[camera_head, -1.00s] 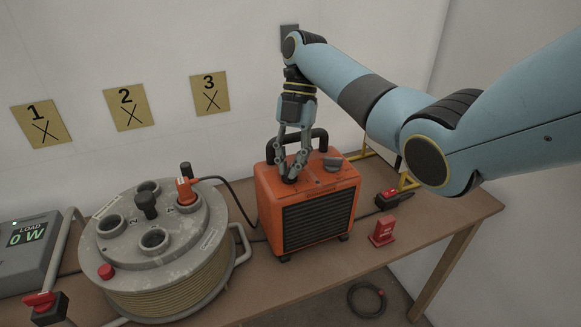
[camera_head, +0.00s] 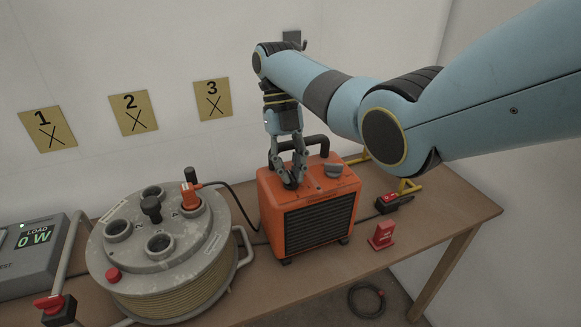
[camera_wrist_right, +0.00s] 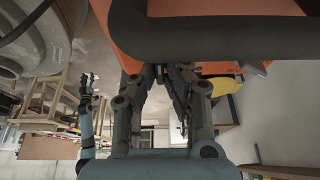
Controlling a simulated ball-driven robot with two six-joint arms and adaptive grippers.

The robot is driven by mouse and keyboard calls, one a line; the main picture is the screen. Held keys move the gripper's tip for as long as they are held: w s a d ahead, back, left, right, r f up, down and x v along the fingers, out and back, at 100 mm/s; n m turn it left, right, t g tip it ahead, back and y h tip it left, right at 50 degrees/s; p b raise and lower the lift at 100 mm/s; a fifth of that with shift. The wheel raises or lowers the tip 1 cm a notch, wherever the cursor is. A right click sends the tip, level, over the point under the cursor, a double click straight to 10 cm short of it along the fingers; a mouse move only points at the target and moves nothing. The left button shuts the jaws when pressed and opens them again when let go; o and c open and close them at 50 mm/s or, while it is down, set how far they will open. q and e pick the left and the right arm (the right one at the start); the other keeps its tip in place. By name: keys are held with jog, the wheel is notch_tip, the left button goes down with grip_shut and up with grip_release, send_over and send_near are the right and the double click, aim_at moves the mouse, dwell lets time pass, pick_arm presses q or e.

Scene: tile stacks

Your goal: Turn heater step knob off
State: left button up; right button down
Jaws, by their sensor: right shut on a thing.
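The heater (camera_head: 318,222) is an orange box with a black front grille, standing on the wooden table. My right gripper (camera_head: 292,182) points down over the left part of its top. It is shut on a dark knob there, mostly hidden by the fingers. A second, grey knob (camera_head: 333,170) stands free to the right on the same top. In the right wrist view my right gripper (camera_wrist_right: 162,72) is seen against the heater's orange body (camera_wrist_right: 215,68); the held knob is hidden. My left gripper (camera_wrist_right: 88,84) shows small at the left of that view; its jaws are unclear.
The heater's black handle (camera_head: 300,142) rises behind the right gripper. A cable reel (camera_head: 165,250) with an orange plug (camera_head: 190,196) stands left. A load meter (camera_head: 35,240) reads 0 W. A red tag (camera_head: 382,236) and a black-red connector (camera_head: 394,203) lie right.

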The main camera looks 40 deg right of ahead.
jog(key=shift+s+f, duration=0.1)
jog(key=shift+f, duration=0.1)
dwell(0.3)
jog(key=c, duration=1.4)
grip_release()
jog(key=shift+r, duration=0.1)
